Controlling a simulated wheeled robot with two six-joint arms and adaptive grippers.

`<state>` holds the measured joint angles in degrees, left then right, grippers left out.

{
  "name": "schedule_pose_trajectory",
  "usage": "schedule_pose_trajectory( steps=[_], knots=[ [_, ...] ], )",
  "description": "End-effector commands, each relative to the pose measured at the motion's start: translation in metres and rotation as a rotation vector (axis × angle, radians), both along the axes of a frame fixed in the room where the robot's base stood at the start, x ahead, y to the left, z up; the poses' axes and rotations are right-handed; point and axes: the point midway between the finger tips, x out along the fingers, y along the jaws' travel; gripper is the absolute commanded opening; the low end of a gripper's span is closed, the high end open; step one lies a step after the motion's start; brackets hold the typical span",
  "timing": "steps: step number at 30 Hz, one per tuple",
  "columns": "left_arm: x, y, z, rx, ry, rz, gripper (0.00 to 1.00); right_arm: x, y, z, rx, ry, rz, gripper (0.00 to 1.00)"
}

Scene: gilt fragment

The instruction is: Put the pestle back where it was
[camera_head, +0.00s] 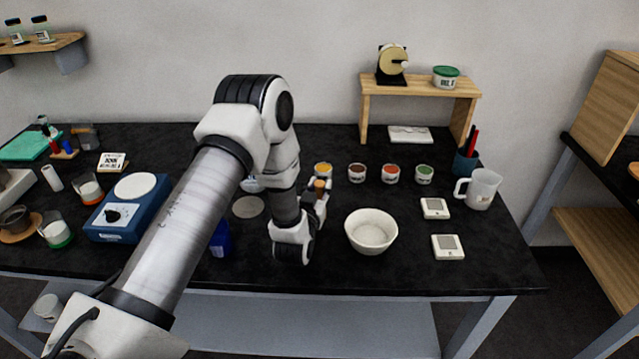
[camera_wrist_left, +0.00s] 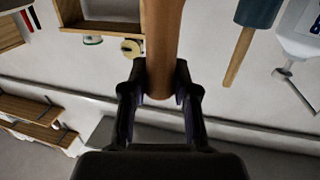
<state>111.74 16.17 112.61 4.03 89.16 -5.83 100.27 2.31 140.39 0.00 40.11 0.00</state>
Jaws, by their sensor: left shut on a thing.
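My left gripper (camera_head: 318,198) is above the black bench, just left of a white mortar-like bowl (camera_head: 371,231). In the left wrist view, my left gripper (camera_wrist_left: 161,88) is shut on a round wooden handle (camera_wrist_left: 162,40), which I take to be the pestle's. In the head view only a small wooden end of the pestle (camera_head: 320,184) shows at the fingers; the rest is hidden by the gripper. The bowl's inside looks empty. My right gripper is in neither view.
Several small colour pots (camera_head: 357,173) stand in a row behind the bowl. Two pale square devices (camera_head: 435,208) and a white mug (camera_head: 478,189) are to the right. A blue hotplate (camera_head: 128,207) stands left. A wooden shelf (camera_head: 420,88) rises at the back.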

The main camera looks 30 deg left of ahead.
Motion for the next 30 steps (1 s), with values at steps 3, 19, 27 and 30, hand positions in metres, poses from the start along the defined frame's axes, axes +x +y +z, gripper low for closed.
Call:
schedule_pose_trajectory(
  steps=[3,19,27,30],
  knots=[
    [0.000,0.000,-0.002,0.000,-0.002,0.000,0.00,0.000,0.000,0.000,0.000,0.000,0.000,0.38],
    [0.000,0.000,-0.006,-0.002,-0.002,0.000,0.54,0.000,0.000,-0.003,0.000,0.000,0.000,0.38],
    [-0.011,-0.005,-0.003,-0.002,0.000,0.000,0.54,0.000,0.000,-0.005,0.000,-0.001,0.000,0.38],
    [-0.033,-0.012,-0.004,-0.003,0.002,0.000,0.54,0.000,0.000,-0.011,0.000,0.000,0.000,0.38]
  ],
)
